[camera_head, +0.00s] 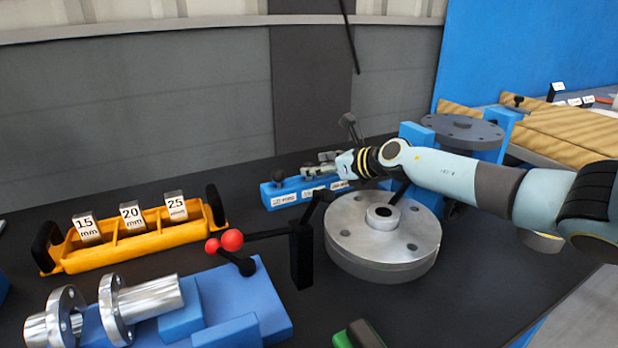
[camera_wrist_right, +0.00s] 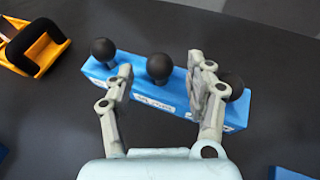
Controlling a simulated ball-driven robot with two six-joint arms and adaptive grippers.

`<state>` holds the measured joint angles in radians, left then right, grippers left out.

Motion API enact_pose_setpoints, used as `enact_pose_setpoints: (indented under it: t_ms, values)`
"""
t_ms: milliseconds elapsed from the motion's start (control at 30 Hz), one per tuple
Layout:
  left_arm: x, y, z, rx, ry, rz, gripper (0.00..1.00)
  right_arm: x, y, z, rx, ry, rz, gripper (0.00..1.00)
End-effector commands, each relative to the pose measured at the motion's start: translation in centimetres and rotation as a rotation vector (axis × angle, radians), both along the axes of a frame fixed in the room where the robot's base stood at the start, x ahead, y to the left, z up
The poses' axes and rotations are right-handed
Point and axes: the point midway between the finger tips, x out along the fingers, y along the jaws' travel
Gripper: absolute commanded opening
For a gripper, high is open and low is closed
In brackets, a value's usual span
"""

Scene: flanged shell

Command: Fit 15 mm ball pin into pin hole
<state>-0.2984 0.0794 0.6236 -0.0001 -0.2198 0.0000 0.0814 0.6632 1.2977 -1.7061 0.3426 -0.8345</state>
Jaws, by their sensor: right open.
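A blue rack (camera_wrist_right: 145,92) holds three ball pins with black ball tops, standing in a row. The left ball pin (camera_wrist_right: 102,48) is outside the fingers. The middle ball pin (camera_wrist_right: 159,67) shows between the spread fingers of my right gripper (camera_wrist_right: 161,66). The right ball pin (camera_wrist_right: 231,87) is partly hidden by a finger. The rack's labels are too small to read, so I cannot tell which is 15 mm. In the head view my right gripper (camera_head: 318,171) is over the rack (camera_head: 285,192). A round metal flange (camera_head: 370,246) with several holes stands nearer. My left gripper is not in view.
A yellow tray (camera_head: 135,247) at left bears blocks marked 15, 20 and 25 mm. Red balls (camera_head: 232,240) on a black stand (camera_head: 301,255) are left of the flange. Flanged metal parts (camera_head: 145,300) lie on a blue fixture at front left. Dark table lies bare between tray and rack.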

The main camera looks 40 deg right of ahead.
Motion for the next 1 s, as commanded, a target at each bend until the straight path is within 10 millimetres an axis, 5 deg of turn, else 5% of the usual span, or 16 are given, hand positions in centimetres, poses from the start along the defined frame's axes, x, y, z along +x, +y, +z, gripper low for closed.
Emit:
enact_pose_setpoints:
  t_ms: [200,433,867,1000]
  values:
    - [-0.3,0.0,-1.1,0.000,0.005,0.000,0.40,2.5,0.3,-1.3,0.002,0.000,-0.001,0.55]
    - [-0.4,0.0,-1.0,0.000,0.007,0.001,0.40,2.7,0.3,-1.2,0.000,0.001,0.000,0.55]
    - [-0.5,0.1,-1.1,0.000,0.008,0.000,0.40,2.6,0.3,-1.2,0.000,0.000,0.000,0.00]
    - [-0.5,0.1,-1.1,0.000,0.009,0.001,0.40,2.6,0.3,-1.2,0.000,0.000,0.000,0.00]
